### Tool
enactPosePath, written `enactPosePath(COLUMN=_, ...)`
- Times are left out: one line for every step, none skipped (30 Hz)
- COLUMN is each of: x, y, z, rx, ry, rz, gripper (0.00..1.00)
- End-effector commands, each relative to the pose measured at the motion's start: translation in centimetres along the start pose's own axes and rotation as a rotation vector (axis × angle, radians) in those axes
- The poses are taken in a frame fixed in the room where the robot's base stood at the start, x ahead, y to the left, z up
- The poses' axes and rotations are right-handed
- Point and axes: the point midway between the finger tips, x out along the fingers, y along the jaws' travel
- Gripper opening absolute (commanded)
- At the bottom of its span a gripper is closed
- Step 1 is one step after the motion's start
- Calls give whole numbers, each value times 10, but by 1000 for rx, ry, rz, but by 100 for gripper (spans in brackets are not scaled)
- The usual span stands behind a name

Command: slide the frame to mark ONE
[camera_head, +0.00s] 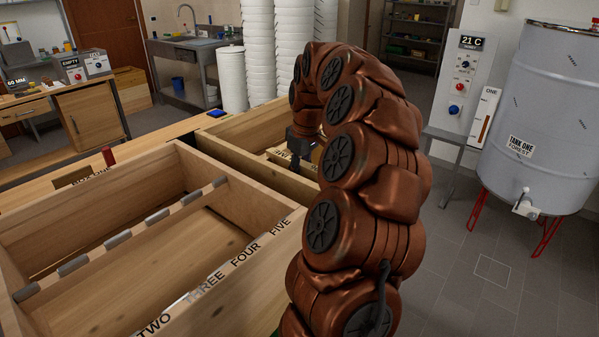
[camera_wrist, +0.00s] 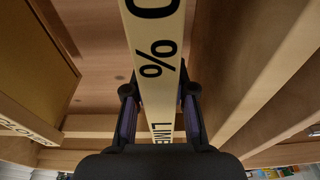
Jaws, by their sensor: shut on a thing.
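My gripper (camera_head: 303,148) reaches down into the farther wooden box, partly hidden by my arm. In the wrist view its two fingers (camera_wrist: 160,118) stand on either side of a pale bar (camera_wrist: 150,70) and are shut on it. The bar carries black lettering, with a "%" sign and part of a word, "LIME". Whether this bar is part of the frame I cannot tell. The marks TWO, THREE, FOUR and FIVE (camera_head: 215,275) run along the near box's rim. Mark ONE on this rim is not in view.
The near wooden box (camera_head: 75,205) has a rail with several grey pieces (camera_head: 115,240) across it. A red knob (camera_head: 108,156) stands on its far side. Tank ONE (camera_head: 535,110) and a control panel (camera_head: 462,85) stand right. White stacked tubs (camera_head: 258,50) stand behind the boxes.

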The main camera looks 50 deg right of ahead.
Motion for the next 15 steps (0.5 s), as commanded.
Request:
enactPosePath(x=0, y=0, z=0, rx=0, ry=1, rz=1, gripper=0)
enactPosePath(x=0, y=0, z=0, rx=0, ry=1, rz=1, gripper=0)
enactPosePath(x=0, y=0, z=0, rx=0, ry=1, rz=1, gripper=0)
enactPosePath(x=0, y=0, z=0, rx=0, ry=1, rz=1, gripper=0)
enactPosePath(x=1, y=0, z=0, rx=0, ry=1, rz=1, gripper=0)
enactPosePath(x=0, y=0, z=0, rx=0, ry=1, rz=1, gripper=0)
enactPosePath(x=0, y=0, z=0, rx=0, ry=1, rz=1, gripper=0)
enactPosePath(x=0, y=0, z=0, rx=0, ry=1, rz=1, gripper=0)
enactPosePath(x=0, y=0, z=0, rx=0, ry=1, rz=1, gripper=0)
enactPosePath(x=0, y=0, z=0, rx=0, ry=1, rz=1, gripper=0)
enactPosePath(x=0, y=0, z=0, rx=0, ry=1, rz=1, gripper=26)
enactPosePath(x=0, y=0, z=0, rx=0, ry=1, rz=1, gripper=30)
enactPosePath(x=0, y=0, z=0, rx=0, ry=1, rz=0, gripper=33)
enactPosePath(x=0, y=0, z=0, rx=0, ry=1, rz=0, gripper=36)
enactPosePath(x=0, y=0, z=0, rx=0, ry=1, rz=0, gripper=40)
